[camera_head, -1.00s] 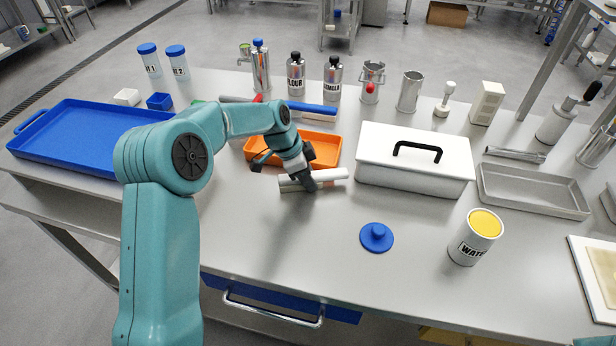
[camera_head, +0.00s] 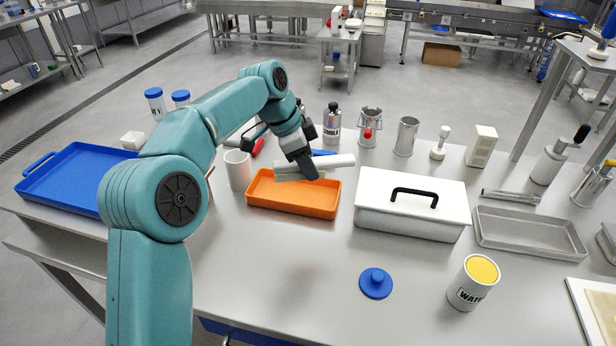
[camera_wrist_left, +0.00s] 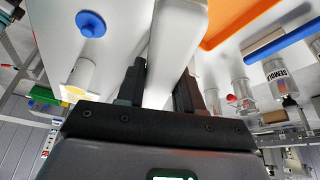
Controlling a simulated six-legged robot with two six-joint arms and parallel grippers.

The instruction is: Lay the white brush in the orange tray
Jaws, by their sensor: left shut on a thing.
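The white brush (camera_head: 335,162) is held level in the air over the orange tray in the head view. My left gripper (camera_head: 308,172) comes down on it from above and is shut on it. The gripper hides part of the brush's middle. The orange tray (camera_head: 290,205) lies on the table just below, and the part of its inside that shows is empty. In the left wrist view, the brush (camera_wrist_left: 176,50) is pinched between the fingers (camera_wrist_left: 160,92), with the tray's orange edge (camera_wrist_left: 238,20) beside it. My right gripper is not in view.
A white lidded box (camera_head: 410,220) stands close to the tray's right. A white cup (camera_head: 238,170) stands at its left, with a steel canister (camera_head: 332,122) behind. A blue lid (camera_head: 376,284) and a yellow-topped can (camera_head: 473,283) are in front. The table before the tray is clear.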

